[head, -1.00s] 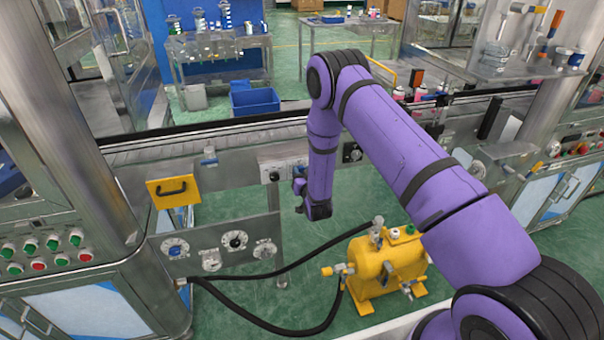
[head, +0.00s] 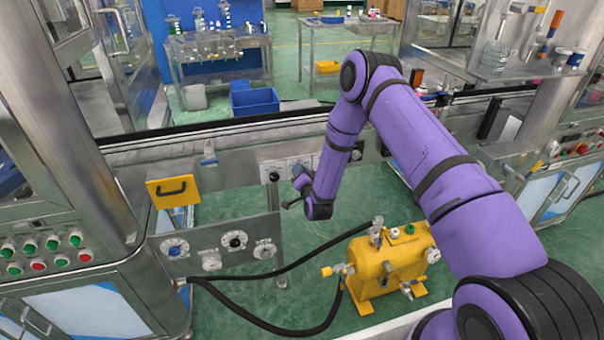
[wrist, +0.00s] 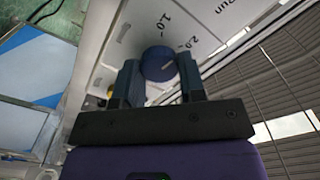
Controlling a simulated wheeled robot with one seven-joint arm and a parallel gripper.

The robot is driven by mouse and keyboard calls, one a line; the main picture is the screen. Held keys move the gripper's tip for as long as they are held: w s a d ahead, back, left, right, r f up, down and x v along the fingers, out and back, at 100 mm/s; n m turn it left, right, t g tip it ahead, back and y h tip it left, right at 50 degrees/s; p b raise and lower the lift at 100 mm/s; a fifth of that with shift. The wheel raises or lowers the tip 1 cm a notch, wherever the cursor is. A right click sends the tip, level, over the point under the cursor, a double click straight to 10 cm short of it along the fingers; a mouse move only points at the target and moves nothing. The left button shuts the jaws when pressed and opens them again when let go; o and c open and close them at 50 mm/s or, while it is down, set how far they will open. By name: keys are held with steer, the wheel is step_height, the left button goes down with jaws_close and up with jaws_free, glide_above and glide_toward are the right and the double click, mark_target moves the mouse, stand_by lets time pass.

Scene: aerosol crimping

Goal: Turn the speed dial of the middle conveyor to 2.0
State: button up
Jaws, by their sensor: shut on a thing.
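The speed dial (wrist: 158,63) is a round blue knob on a pale panel in the wrist view. The printed marks "1.0" and "2.0" stand beside it, with "Run" farther right. A short pale line shows on the knob's right part, towards the "2.0" side; I cannot tell its exact reading. My gripper (wrist: 160,82) has one finger on each side of the knob and is shut on it. In the head view my gripper (head: 291,190) is at the front panel of the middle conveyor (head: 228,180), and the dial cannot be made out there.
A lower panel (head: 222,247) carries several other dials. A yellow pump (head: 386,264) with black hoses stands on the green floor below right. A steel column (head: 70,130) stands at left.

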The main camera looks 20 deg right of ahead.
steer(key=m, duration=0.4)
steer(key=shift+f+m, duration=0.1)
steer(key=shift+m, duration=0.2)
stand_by(0.3)
steer(key=o, duration=0.9)
steer(key=shift+s, duration=0.1)
steer(key=s, duration=1)
steer(key=shift+s, duration=0.35)
